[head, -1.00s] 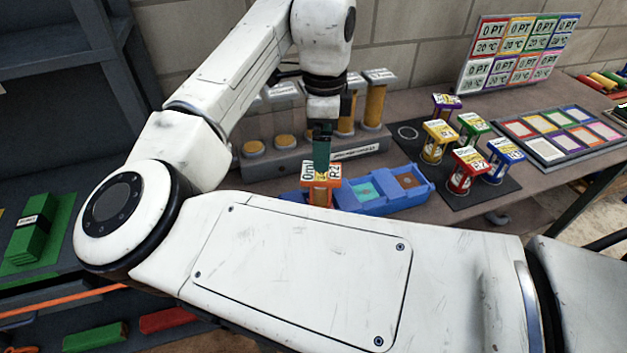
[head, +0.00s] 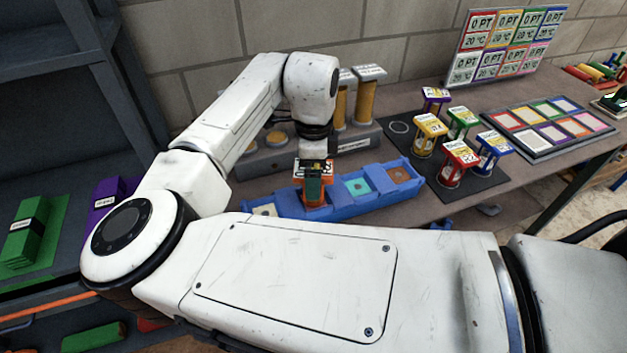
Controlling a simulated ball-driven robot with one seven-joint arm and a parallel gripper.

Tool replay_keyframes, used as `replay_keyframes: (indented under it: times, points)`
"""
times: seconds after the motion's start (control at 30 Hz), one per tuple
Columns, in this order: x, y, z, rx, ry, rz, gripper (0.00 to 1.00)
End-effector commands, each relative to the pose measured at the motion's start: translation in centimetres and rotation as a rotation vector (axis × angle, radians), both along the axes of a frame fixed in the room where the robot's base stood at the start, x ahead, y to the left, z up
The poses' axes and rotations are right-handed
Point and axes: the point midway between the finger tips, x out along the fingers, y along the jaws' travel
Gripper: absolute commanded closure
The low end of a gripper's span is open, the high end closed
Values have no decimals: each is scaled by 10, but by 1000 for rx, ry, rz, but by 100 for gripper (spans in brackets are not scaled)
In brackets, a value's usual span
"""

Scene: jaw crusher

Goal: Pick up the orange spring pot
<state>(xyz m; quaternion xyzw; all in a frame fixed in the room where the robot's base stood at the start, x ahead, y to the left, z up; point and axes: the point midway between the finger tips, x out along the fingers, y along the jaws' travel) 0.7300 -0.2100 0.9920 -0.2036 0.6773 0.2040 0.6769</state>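The orange spring pot (head: 327,170) stands in a compartment of the blue tray (head: 345,207). Its top has a white label, now partly covered. My gripper (head: 313,187) is lowered from above, with a green finger in front of the pot's upper part. The gripper overlaps the pot in the picture. The other finger is hidden, so I cannot tell whether the fingers touch the pot or are closed on it.
Tall sample tubes (head: 366,98) in a grey rack stand behind the tray. Yellow (head: 427,136), red (head: 458,163), blue, green and purple pots stand on a dark mat to the right. A colour-framed board (head: 548,125) lies further right. Green blocks (head: 30,232) sit on the left shelf.

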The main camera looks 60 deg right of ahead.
Motion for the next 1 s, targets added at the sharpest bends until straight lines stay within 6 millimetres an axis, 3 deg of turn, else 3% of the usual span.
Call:
replay_keyframes:
  times: [0.07,0.73,1.0]
  points:
    - [0,0,0,0,0,0,9]
    - [0,0,1,-1,-1,0,73]
    - [0,0,3,-1,-1,0,75]
